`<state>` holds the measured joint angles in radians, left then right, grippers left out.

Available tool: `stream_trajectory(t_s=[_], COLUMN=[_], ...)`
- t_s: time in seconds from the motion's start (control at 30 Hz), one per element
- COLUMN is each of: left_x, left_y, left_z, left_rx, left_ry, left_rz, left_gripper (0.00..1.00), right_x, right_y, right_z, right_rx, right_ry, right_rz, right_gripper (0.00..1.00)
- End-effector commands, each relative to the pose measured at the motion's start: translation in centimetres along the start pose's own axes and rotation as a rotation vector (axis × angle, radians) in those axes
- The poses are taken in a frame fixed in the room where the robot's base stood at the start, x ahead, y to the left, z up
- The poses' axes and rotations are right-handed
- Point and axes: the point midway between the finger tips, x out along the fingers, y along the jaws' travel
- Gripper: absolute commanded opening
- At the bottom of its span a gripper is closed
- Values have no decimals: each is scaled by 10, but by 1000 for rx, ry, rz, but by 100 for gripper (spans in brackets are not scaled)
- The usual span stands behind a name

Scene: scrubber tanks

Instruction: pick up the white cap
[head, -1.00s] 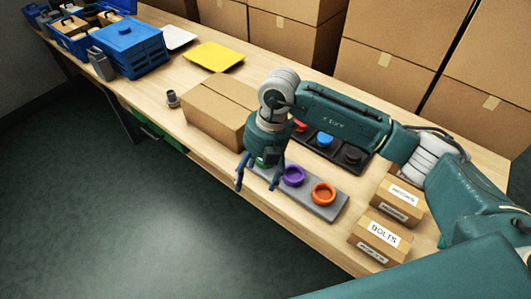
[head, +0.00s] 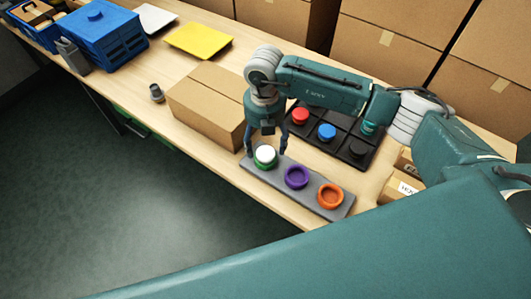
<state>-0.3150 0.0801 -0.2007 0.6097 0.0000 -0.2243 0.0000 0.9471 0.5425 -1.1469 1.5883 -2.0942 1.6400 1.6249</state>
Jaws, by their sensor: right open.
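The white cap (head: 265,153) sits in the green ring at the left end of a grey holder (head: 313,193) on the wooden table. My right gripper (head: 266,152) is open, pointing down, with one finger to the left of the white cap and the other to its right. I cannot tell whether the fingers touch the cap. The purple ring (head: 297,177) and the orange ring (head: 330,196) on the same holder look empty. My left gripper is not in view.
A black tray (head: 338,151) behind the holder carries a red cap (head: 300,116), a blue cap (head: 326,132) and a black cap (head: 358,149). A closed cardboard box (head: 208,104) stands left of the gripper. The yellow tray (head: 198,41) and blue crate (head: 103,38) are farther left.

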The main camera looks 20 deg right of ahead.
Motion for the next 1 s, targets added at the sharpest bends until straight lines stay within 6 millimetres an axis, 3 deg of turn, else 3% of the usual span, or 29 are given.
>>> stream_trajectory(t_s=[0.17,0.47,0.7,0.9,1.0], left_x=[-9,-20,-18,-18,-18], left_y=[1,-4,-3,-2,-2], left_z=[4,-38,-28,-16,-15], left_rx=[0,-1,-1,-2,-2], left_ry=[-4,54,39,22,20], left_rz=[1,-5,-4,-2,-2], left_gripper=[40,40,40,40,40], right_x=[14,53,55,55,55], right_y=[-1,-1,0,0,0], right_z=[1,3,3,3,2], right_rx=[2,1,0,0,0], right_ry=[2,0,-1,0,2], right_rz=[-2,0,1,1,0], right_gripper=[68,68,68,29,28])
